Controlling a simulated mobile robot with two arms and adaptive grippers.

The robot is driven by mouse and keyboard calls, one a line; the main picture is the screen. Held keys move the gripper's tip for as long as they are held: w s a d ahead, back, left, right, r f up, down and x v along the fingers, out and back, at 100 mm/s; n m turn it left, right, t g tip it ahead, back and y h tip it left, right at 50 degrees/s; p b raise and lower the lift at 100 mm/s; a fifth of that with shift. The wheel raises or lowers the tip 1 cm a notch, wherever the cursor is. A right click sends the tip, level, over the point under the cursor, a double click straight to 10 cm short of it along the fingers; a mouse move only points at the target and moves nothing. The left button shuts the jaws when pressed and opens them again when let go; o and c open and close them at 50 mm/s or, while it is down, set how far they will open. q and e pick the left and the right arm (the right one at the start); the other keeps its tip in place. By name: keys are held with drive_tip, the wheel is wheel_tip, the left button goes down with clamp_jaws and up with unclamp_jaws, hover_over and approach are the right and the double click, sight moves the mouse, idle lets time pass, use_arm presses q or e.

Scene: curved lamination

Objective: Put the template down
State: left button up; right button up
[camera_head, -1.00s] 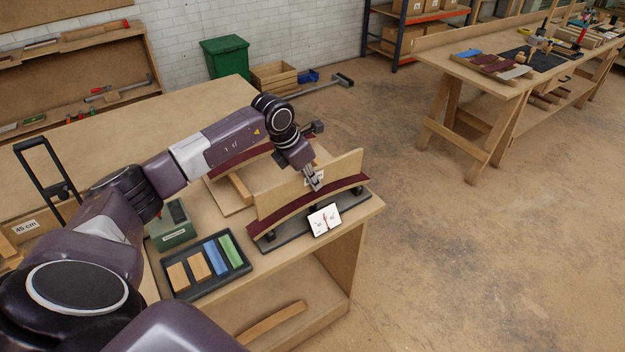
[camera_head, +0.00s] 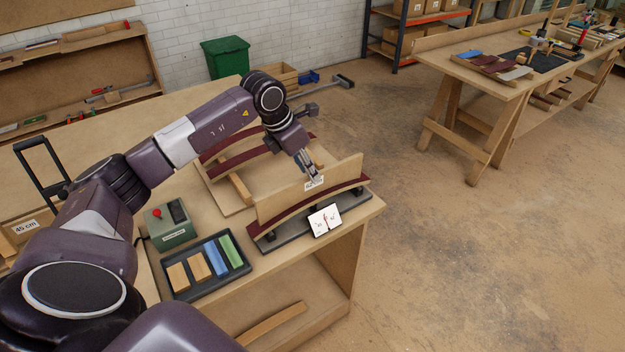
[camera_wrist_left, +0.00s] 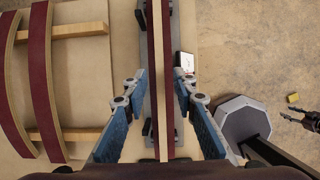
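The template (camera_head: 290,198), a pale wood board with a curved lower edge and a small white label, stands upright on a dark red curved strip (camera_head: 345,184) on the black-footed form at the table's front. In the left wrist view, the template (camera_wrist_left: 163,60) is a narrow pale edge. My left gripper (camera_head: 314,176) is just above the board's top edge. The left wrist view shows its blue fingers (camera_wrist_left: 160,100) spread wide, apart from the board on both sides. A dark gripper-like part (camera_wrist_left: 300,117) at that view's right edge may be my right gripper; its opening is unclear.
A white card (camera_head: 324,220) leans at the form's front. A black tray (camera_head: 208,283) with coloured blocks and a green control box (camera_head: 172,235) are to the left. More red strips (camera_head: 240,160) lie on a wooden rack behind.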

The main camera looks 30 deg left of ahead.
use_arm(q)
drive_tip(key=b+v, duration=0.1)
drive_tip(key=v, duration=0.6)
drive_tip(key=shift+s+r, duration=0.2)
drive_tip(key=shift+r, duration=0.1)
